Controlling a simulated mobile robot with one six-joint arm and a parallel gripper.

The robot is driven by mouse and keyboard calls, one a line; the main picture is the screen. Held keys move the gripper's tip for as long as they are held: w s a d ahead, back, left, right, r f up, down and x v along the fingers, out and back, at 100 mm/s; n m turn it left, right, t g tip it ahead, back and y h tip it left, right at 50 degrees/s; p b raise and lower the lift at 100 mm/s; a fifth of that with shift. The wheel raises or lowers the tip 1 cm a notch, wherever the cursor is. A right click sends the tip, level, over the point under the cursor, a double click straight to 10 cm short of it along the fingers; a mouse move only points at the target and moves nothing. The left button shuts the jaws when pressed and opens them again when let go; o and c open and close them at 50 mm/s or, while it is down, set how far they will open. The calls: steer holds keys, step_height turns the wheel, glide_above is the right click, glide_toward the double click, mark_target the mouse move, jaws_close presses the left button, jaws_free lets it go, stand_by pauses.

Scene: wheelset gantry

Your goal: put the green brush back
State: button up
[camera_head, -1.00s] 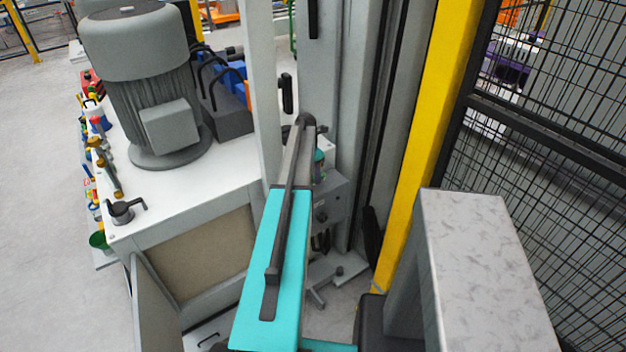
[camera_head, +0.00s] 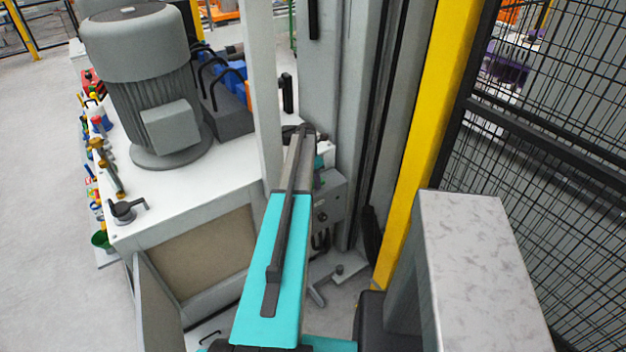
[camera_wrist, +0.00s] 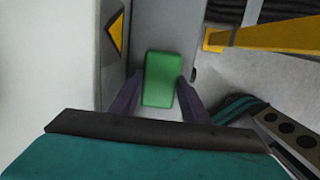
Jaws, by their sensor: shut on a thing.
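The green brush (camera_wrist: 161,78) shows in the wrist view as a plain green block between my two dark fingers. My gripper (camera_wrist: 160,92) is shut on it, one finger on each side. The brush is close to a pale grey surface; I cannot tell whether it touches it. In the head view my teal and grey arm reaches forward into the gap between the white cabinet and the grey column. The gripper and the brush are hidden there behind the arm.
A white cabinet (camera_head: 190,190) with a large grey motor (camera_head: 150,85) stands at the left. Several small tools line its left edge. A yellow post (camera_head: 425,150) and black mesh fence (camera_head: 560,130) close off the right. In the wrist view a yellow bar (camera_wrist: 275,36) is at upper right.

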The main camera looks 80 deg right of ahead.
steer(key=o, duration=0.9)
steer(key=shift+f, duration=0.1)
steer(key=r+b, duration=0.1)
steer(key=r, duration=0.3)
steer(key=r+b, duration=0.1)
steer(key=r, duration=0.3)
steer(key=w+a+r+b, duration=0.1)
steer(key=r, duration=0.3)
steer(key=shift+r+b, duration=0.1)
steer(key=shift+b, duration=0.25)
